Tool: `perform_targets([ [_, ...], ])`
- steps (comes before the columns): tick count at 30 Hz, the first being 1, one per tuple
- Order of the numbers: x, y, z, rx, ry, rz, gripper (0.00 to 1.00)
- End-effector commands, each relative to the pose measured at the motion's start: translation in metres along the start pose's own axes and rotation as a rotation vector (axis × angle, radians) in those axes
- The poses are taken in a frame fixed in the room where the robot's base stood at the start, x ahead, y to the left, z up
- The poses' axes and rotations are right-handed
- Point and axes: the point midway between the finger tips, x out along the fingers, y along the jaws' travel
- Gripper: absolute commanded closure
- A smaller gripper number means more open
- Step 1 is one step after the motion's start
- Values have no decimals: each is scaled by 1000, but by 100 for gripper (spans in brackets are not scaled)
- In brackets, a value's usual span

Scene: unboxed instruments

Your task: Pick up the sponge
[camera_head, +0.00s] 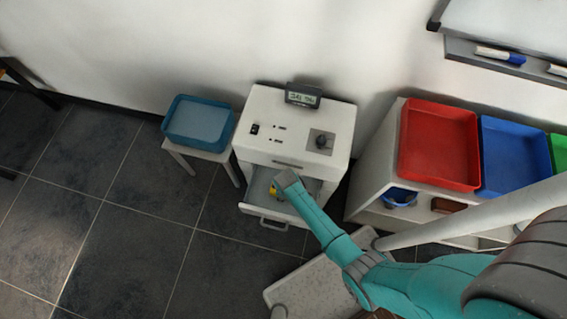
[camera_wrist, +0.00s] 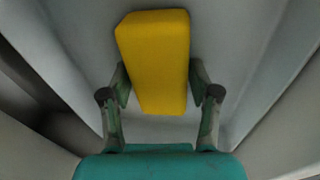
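The sponge is a yellow block (camera_wrist: 155,55) inside an open drawer (camera_head: 263,225) of a white cabinet. In the wrist view it lies between my two fingers, its far end reaching beyond the fingertips. My gripper (camera_wrist: 160,88) is open around the sponge, one finger on each side, with what look like narrow gaps. Whether either finger touches it is hard to tell.
The drawer walls stand close on both sides of my gripper. The white cabinet (camera_head: 265,115) carries a small display (camera_head: 303,95). A blue tray on a stand (camera_head: 172,128) is to the left. A shelf at the right holds a red bin (camera_head: 438,145) and a blue bin (camera_head: 513,155).

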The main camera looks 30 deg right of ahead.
Motion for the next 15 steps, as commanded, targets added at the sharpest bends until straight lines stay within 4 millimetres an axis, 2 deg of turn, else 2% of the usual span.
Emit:
perform_targets([
  [15, -4, 0, 0, 0, 0, -1, 63],
])
